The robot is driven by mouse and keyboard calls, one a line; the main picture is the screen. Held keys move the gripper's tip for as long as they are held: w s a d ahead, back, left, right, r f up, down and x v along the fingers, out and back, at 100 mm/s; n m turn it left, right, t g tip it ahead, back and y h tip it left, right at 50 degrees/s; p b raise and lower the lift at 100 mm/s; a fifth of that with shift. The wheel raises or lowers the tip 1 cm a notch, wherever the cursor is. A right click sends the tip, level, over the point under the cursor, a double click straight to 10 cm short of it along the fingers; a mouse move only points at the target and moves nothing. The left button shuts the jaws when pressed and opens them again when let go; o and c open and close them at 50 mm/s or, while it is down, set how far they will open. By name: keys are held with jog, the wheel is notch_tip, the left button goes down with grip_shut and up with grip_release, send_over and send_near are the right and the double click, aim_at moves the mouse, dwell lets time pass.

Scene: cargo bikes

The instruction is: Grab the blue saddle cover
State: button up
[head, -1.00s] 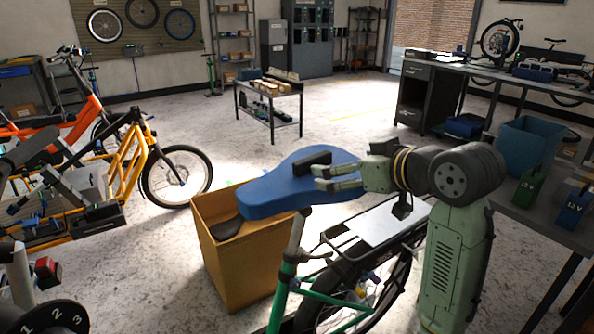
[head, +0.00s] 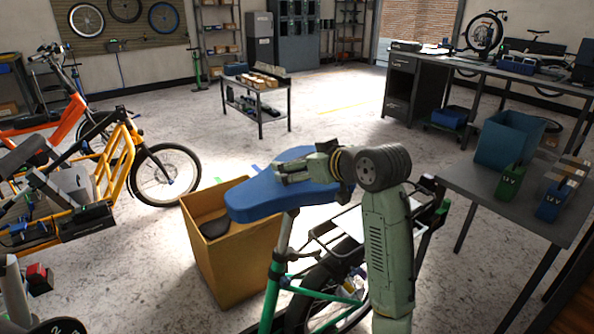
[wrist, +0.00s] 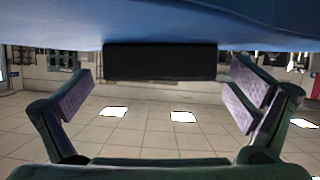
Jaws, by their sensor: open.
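The blue saddle cover (head: 258,200) sits on the saddle of the green bike (head: 273,277), its narrow end pointing left over a cardboard box. In the wrist view the blue surface (wrist: 200,18) fills the top edge, apparently seen upside down. A black block (wrist: 160,62) is attached to or resting on the cover, ahead of my fingers and roughly centred between them. In the head view the gripper hides the block.
An open cardboard box (head: 235,265) holding a dark saddle (head: 214,228) stands left of the bike. A table (head: 500,205) at right carries a blue bin (head: 507,140) and battery packs. An orange-yellow cargo bike (head: 120,160) stands left.

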jog(key=shift+c, duration=0.4)
jog(key=c, duration=1.1)
jog(key=shift+r, duration=0.15)
